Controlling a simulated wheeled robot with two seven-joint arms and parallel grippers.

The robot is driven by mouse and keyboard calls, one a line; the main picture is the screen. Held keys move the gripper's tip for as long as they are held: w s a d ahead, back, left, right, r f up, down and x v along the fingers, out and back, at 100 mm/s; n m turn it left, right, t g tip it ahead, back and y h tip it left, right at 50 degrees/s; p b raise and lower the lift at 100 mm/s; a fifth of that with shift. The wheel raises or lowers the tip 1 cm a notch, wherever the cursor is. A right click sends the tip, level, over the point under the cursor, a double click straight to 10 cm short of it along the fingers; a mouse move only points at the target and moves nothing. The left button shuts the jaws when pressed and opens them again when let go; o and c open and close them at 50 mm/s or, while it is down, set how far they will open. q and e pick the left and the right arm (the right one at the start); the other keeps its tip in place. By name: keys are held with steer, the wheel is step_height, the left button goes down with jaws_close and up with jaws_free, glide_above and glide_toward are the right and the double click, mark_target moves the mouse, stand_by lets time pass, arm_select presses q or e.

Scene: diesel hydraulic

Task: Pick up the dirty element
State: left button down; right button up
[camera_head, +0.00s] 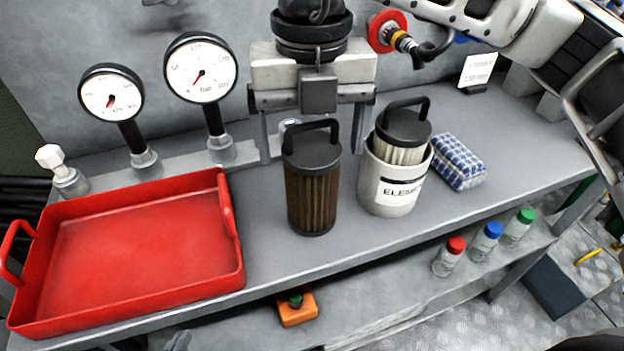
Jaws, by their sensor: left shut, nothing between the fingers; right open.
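The dirty element (313,198) stands upright on the grey bench, just left of the labelled container. It has brown pleats, a black cap and a black loop handle on top. Nothing is seen holding it. A second element (403,132), with pale, clean pleats and the same black cap and handle, sits in the off-white container (394,200), whose label is partly readable as "ELEME".
A red tray (140,250) lies at the left, below two gauges (200,72). The filter head (315,68) overhangs the bench behind the dirty element. A blue checked cloth (458,162) lies right of the container. Capped bottles (484,243) stand on the lower shelf. Bench is clear between tray and element.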

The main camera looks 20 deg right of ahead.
steer(key=shift+f, duration=0.9)
steer(key=c, duration=1.5)
steer(key=shift+o, duration=0.2)
steer(key=shift+r, duration=0.1)
steer(key=shift+r, duration=0.1)
